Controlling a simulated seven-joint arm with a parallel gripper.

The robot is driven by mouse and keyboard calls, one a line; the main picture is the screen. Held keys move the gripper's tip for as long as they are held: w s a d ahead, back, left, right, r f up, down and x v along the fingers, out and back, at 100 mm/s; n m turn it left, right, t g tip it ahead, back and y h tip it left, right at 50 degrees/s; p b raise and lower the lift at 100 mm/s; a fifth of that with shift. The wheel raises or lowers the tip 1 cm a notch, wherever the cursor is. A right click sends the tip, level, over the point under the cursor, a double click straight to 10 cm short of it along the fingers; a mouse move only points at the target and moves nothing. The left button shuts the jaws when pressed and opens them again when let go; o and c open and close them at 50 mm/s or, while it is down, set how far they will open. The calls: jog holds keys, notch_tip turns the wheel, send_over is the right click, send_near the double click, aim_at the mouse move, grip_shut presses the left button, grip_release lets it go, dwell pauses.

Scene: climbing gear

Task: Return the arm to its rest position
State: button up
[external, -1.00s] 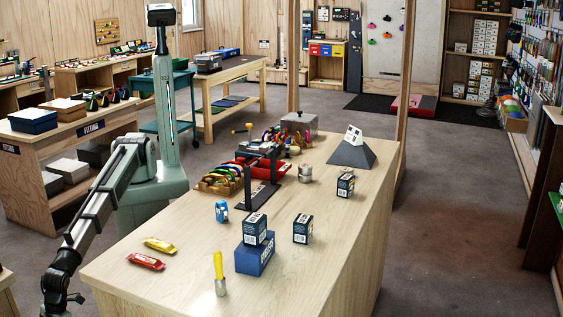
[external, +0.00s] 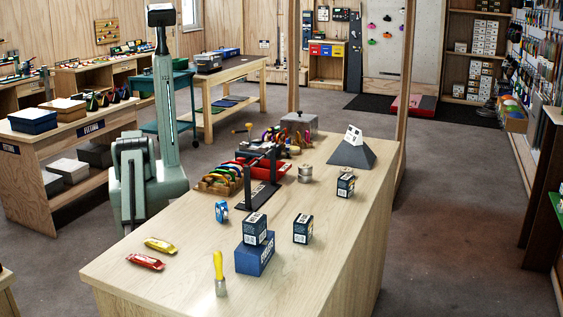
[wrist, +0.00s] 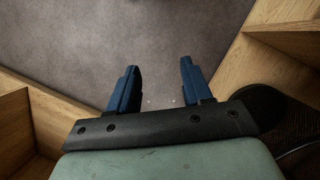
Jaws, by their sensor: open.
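My gripper (wrist: 155,88) shows in the wrist view with its two blue fingers spread apart. Nothing is between them, and grey carpet lies beyond. In the external view my arm (external: 133,180) is folded down against my green body, beside the left end of the wooden table (external: 330,275). The gripper itself is hidden in that view. It is clear of everything on the table.
Wooden furniture edges flank my gripper in the wrist view.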

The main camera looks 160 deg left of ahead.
jog(key=s+a+n+g, duration=0.1)
jog(key=s+a, duration=0.2)
jog(key=s, duration=0.6)
jog(key=s+a+f+n+g, duration=0.1)
jog(key=s+a+g, duration=0.1)
jog(key=s, duration=0.7)
jog(key=shift+s+a+f+n, duration=0.15)
jog(key=shift+s+a+n, duration=0.2)
jog(key=shift+a, duration=0.5)
